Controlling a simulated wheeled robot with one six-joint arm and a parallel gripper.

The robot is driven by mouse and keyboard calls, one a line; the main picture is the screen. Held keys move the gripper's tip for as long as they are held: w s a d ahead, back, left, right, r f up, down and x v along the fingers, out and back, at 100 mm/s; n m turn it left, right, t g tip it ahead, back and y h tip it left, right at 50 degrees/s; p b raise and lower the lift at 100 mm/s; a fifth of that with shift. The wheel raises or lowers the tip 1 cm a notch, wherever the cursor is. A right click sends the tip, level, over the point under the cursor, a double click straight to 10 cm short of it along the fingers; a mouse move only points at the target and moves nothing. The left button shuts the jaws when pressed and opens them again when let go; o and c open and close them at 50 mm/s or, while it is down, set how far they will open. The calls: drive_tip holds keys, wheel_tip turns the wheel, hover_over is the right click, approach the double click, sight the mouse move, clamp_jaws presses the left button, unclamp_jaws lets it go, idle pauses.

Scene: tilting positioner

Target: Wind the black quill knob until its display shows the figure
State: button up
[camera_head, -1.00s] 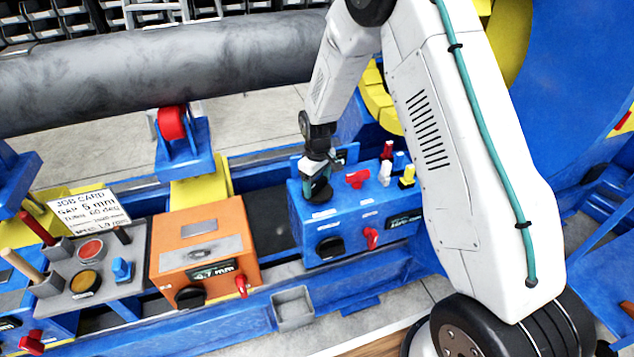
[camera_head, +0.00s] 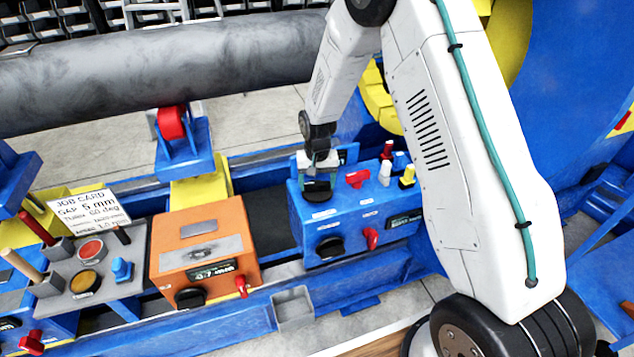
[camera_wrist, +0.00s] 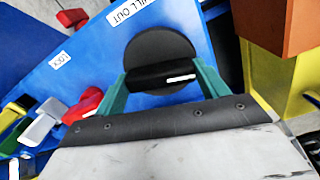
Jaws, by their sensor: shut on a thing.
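The black quill knob (camera_wrist: 160,48) is a round disc with a raised grip bar and a white mark, on top of the blue box (camera_head: 350,238). In the wrist view a label ending "ILL OUT" lies beside it. My gripper (camera_wrist: 162,82) is shut on the bar, one teal finger at each end. A dark display (camera_head: 404,221) is on the box's front face. Its figure is too small to read.
A red lever (camera_head: 357,179) stands close right of the gripper, with white, red and yellow switches beyond. Another black knob (camera_head: 329,247) and red lever (camera_head: 371,238) are on the box's front. An orange box (camera_head: 205,250) and job card (camera_head: 90,212) are to the left.

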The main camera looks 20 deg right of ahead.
sight(317, 182)
drive_tip(key=shift+m, duration=0.5)
drive_tip(key=o, duration=1)
wheel_tip(317, 182, up, 8)
drive_tip(key=shift+f, duration=0.1)
